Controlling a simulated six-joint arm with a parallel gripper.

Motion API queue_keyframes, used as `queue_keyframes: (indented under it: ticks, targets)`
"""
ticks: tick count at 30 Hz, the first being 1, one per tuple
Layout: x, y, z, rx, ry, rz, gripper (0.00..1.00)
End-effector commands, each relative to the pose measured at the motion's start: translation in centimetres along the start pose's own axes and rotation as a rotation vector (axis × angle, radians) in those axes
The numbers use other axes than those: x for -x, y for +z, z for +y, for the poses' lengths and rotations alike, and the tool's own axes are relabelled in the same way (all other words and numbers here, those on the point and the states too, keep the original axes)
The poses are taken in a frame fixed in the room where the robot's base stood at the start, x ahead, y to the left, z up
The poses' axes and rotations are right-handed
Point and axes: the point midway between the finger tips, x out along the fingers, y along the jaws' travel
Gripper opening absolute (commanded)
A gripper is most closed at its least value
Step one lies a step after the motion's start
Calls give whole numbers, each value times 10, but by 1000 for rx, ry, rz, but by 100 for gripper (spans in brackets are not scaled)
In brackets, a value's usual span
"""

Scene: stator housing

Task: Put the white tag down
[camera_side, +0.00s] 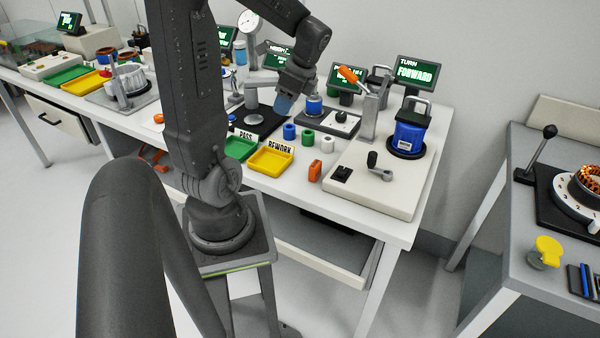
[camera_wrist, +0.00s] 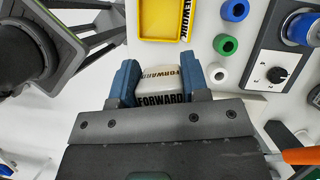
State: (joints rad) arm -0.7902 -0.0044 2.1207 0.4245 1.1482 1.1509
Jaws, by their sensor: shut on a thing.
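The white tag (camera_wrist: 160,80) with black FORWARD lettering sits between the blue fingers of my gripper (camera_wrist: 158,72) in the wrist view. The fingers are shut on its two sides. In the side view my gripper (camera_side: 284,103) hangs above the bench, behind the green and yellow trays. The tag cannot be made out there.
The yellow REWORK tray (camera_side: 270,160) and green PASS tray (camera_side: 240,148) lie on the bench. Blue (camera_side: 290,131), green (camera_side: 308,137) and white (camera_side: 328,145) rings stand beside them. A dial box (camera_wrist: 278,70) is to the right. Bare bench lies around the rings.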

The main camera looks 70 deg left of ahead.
Motion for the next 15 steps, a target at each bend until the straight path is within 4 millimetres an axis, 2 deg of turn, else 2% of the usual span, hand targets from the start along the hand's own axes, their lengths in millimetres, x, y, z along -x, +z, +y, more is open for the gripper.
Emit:
queue_keyframes:
  ticks: [1,6,14,15]
  targets:
    - [-8,17,8,-24,-14,1,19]
    - [-27,49,27,-122,-52,1,19]
    - [-43,72,47,-207,-85,1,19]
    - [-52,66,46,-213,-79,1,19]
